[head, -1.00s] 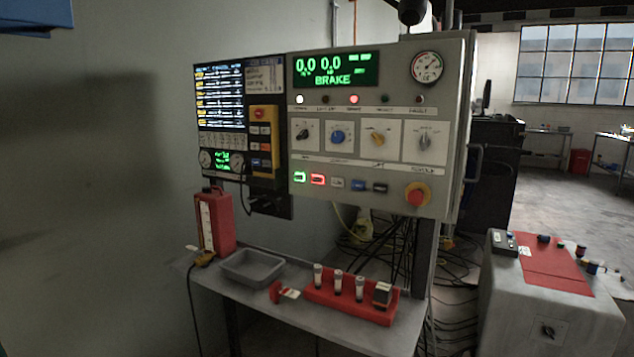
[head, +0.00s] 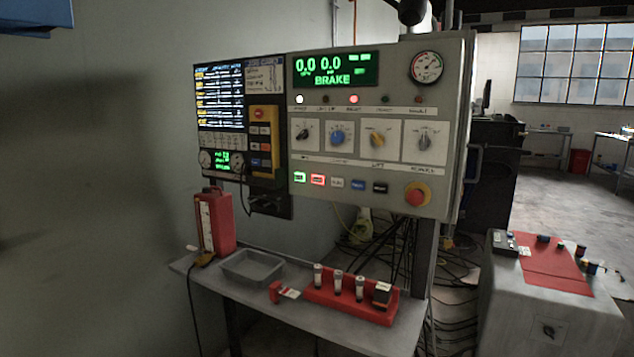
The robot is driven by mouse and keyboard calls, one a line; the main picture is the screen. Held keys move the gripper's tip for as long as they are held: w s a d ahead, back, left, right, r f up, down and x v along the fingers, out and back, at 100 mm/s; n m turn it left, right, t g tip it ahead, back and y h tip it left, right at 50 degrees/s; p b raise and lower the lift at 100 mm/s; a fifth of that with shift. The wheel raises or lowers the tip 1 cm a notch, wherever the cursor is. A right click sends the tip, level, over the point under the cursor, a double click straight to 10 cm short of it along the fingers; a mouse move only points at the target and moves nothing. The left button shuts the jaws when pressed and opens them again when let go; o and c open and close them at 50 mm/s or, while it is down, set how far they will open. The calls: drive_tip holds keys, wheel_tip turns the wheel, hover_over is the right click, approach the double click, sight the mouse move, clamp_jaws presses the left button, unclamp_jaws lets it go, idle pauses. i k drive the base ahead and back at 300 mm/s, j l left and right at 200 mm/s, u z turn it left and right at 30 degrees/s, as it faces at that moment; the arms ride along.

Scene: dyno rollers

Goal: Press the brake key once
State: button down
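A grey control panel (head: 452,110) faces me, with a green display (head: 335,69) reading 0.0 0.0 and BRAKE. Below its dials runs a row of keys: a green-lit key (head: 299,177), a red-lit key (head: 317,179), a pale key (head: 337,183), a blue key (head: 358,185) and a black key (head: 380,187). Their labels are too small to read, so I cannot tell which is the brake key. A white lamp (head: 299,99) and a red lamp (head: 354,99) are lit above the dials. My gripper is not in view.
A red emergency button (head: 415,195) sits right of the keys. A yellow pendant (head: 264,114) with more keys hangs at the left screen. Below, a shelf (head: 225,287) holds a grey tray (head: 251,278) and a red rack (head: 322,300). A grey machine (head: 545,320) stands right.

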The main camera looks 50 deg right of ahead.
sight(316, 178)
drive_tip(key=l+u, duration=0.15)
drive_tip(key=u, duration=0.2)
drive_tip(key=k+l+u, duration=0.1)
drive_tip(key=u, duration=0.25)
drive_tip(key=k+l+u, duration=0.1)
drive_tip(key=u, duration=0.25)
drive_tip(key=k+l+u, duration=0.2)
drive_tip(key=k+l, duration=0.15)
drive_tip(key=k+l+u, duration=0.15)
drive_tip(key=k+l, duration=0.15)
drive_tip(key=k, duration=0.15)
drive_tip(key=k+l+u, duration=0.2)
drive_tip(key=k, duration=0.2)
drive_tip(key=k+l+u, duration=0.2)
drive_tip(key=k, duration=0.25)
drive_tip(key=k+l, duration=0.15)
drive_tip(key=k, duration=0.2)
drive_tip(key=k+l, duration=0.1)
drive_tip(key=k, duration=0.3)
